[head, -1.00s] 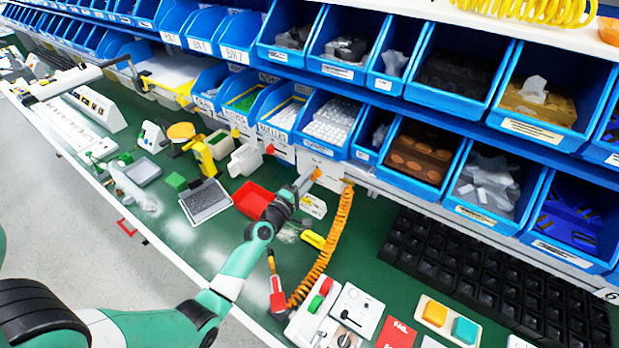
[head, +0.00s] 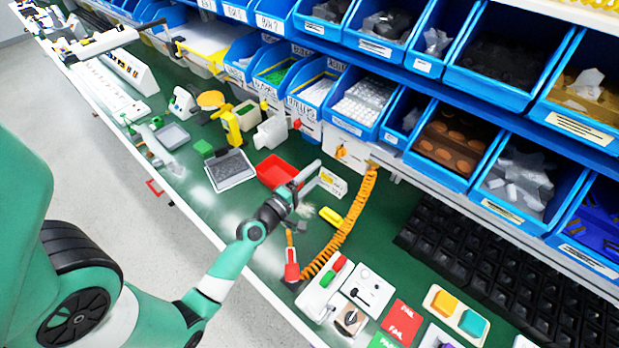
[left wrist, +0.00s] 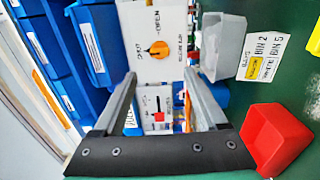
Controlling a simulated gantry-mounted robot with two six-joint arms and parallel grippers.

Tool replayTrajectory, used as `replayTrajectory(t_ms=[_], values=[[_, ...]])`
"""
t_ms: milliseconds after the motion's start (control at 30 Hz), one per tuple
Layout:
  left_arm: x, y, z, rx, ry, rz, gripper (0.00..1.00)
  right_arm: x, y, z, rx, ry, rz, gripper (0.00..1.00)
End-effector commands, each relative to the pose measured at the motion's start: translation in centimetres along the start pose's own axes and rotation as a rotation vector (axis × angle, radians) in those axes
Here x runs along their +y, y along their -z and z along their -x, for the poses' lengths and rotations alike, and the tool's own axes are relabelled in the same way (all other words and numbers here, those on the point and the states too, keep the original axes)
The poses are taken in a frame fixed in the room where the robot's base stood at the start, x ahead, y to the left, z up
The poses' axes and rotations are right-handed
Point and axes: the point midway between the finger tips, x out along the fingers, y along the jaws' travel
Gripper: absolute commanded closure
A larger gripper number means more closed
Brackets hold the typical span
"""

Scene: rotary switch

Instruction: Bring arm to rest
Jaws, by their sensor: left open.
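My left gripper (head: 315,173) is open and empty above the green bench, in front of the white switch panel. Its two fingers also show in the left wrist view (left wrist: 160,76), with nothing between them. The white panel (head: 354,160) is fixed below the blue bins and carries an orange rotary knob (head: 340,152). In the left wrist view the knob (left wrist: 158,49) sits beyond the fingertips, apart from them, on the panel (left wrist: 135,68) with OPEN and SHUT lettering. I cannot tell the knob's exact setting. My right gripper is out of view.
A red bin (head: 275,171) stands beside my left gripper. An orange coiled cord (head: 347,225) hangs to its right, down to a red-ended tool (head: 291,268). Button boxes (head: 458,314) and a black tray (head: 470,262) lie to the right. Blue bins line the back.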

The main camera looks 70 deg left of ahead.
Motion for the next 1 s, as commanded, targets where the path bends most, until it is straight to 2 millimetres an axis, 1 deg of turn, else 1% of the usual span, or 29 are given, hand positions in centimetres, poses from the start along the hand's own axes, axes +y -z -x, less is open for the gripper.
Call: replayTrajectory(t_ms=[33, 100, 200, 733, 800, 867, 933, 967, 1000], values=[[-0.2, 0.1, 0.8, 0.001, 0.001, 0.0, 0.25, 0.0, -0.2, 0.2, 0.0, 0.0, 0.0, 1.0], [-0.2, 0.0, 1.5, 0.001, 0.001, 0.0, 0.25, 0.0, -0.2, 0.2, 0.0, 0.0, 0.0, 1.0], [0.0, 0.0, 1.9, 0.0, 0.0, 0.001, 0.25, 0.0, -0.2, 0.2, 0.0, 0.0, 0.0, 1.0], [0.0, 0.0, 1.9, -0.001, 0.0, 0.0, 0.25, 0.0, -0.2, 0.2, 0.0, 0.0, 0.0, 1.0], [0.1, -0.7, 1.8, -0.017, -0.001, 0.0, 0.25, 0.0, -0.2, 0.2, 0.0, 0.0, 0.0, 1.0], [0.9, -2.1, 1.1, -0.051, -0.021, -0.004, 0.25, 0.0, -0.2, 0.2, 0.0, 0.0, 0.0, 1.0], [3.2, -4.4, -0.4, -0.106, -0.072, -0.011, 0.25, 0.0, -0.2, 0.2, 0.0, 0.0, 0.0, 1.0], [4.7, -5.6, -1.1, -0.134, -0.104, -0.015, 0.25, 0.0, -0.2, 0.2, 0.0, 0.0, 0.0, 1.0], [7.1, -7.4, -2.0, -0.173, -0.155, -0.021, 0.25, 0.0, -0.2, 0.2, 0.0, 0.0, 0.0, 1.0]])
